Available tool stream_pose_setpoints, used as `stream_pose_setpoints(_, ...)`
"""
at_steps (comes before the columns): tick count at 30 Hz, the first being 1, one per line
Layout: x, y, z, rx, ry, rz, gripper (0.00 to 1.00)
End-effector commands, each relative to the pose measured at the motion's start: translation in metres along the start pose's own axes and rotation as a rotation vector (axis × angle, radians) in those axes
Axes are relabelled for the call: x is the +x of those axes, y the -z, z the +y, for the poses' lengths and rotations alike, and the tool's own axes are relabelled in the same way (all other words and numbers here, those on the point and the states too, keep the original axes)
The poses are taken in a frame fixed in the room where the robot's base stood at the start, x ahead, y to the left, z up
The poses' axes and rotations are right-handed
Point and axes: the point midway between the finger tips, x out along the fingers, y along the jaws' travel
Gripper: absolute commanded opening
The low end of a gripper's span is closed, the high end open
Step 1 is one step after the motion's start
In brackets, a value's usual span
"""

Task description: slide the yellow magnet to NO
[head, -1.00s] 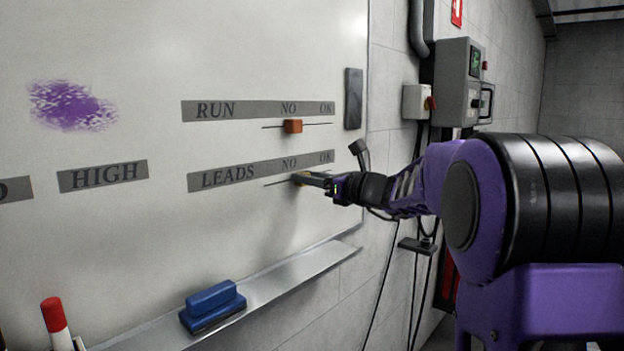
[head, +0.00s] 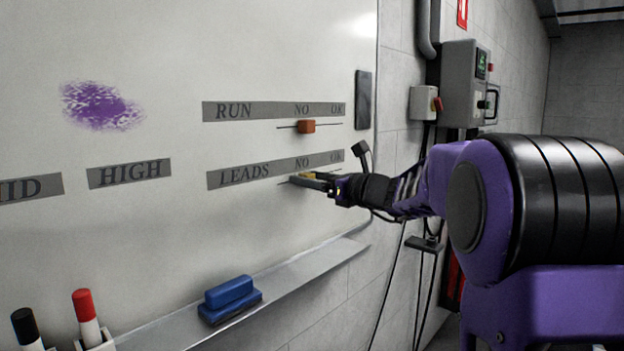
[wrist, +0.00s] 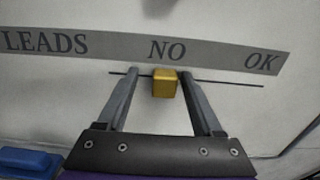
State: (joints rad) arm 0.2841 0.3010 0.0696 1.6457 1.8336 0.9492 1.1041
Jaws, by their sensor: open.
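The yellow magnet (wrist: 164,84) sits on the thin dark line under the LEADS strip (wrist: 150,50), just below the word NO, in the wrist view. In the head view only a bit of the yellow magnet (head: 308,175) shows past my fingers. My gripper (wrist: 158,78) is open, with one finger on each side of the magnet and small gaps visible on both sides. My gripper also shows at the board in the head view (head: 306,180). OK lies to the right of the magnet on the strip.
An orange magnet (head: 306,126) sits on the RUN line above, under NO. A blue eraser (head: 230,300) lies on the tray (head: 290,291) below. Markers stand at the lower left. A grey control box (head: 464,85) is on the wall to the right.

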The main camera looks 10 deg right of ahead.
Motion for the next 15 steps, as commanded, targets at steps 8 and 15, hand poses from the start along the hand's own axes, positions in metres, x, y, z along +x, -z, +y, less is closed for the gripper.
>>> stream_pose_setpoints(8,-0.001,-0.001,-0.002,0.0,0.004,-0.001,0.68)
stream_pose_setpoints(15,-0.031,-0.001,-0.002,-0.002,0.007,0.0,0.68)
